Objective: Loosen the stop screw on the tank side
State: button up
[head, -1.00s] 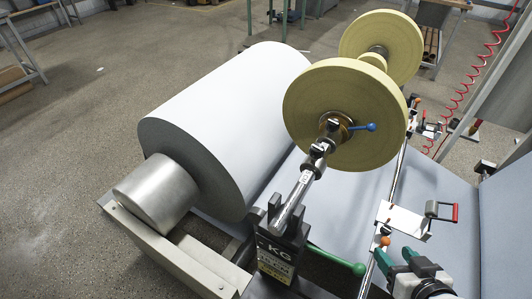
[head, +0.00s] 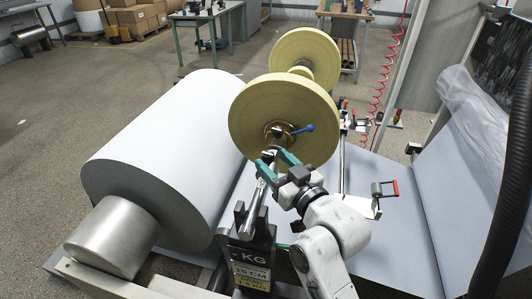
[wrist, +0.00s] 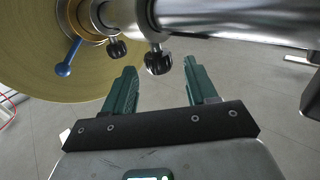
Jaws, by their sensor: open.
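Two black knurled stop screws hang below the steel shaft in the wrist view, a smaller one on the left (wrist: 116,48) and a larger one (wrist: 158,62) on a collar. I cannot tell from the frames which is on the tank side. The shaft (wrist: 235,22) carries the yellow tape rolls (head: 282,120). My gripper (head: 279,157) is at the near end of the shaft, just in front of the near roll. In the wrist view its green fingers (wrist: 160,74) are open and empty. The larger screw shows between the fingertips; contact is not visible.
A blue-knobbed lever (head: 302,129) sticks out from the near roll's hub; it also shows in the wrist view (wrist: 67,67). A black shaft stand (head: 250,245) is below. A large white paper roll (head: 170,150) lies left. A red-handled crank (head: 388,190) is right.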

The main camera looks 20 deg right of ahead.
aim_at(271, 159)
jog(key=shift+w+a, duration=0.15)
jog(key=shift+w, duration=0.8)
jog(key=shift+w+a, duration=0.15)
jog(key=shift+w, duration=0.75)
jog(key=shift+c, duration=0.3)
jog(key=c, duration=0.9)
jog(key=shift+o, duration=0.2)
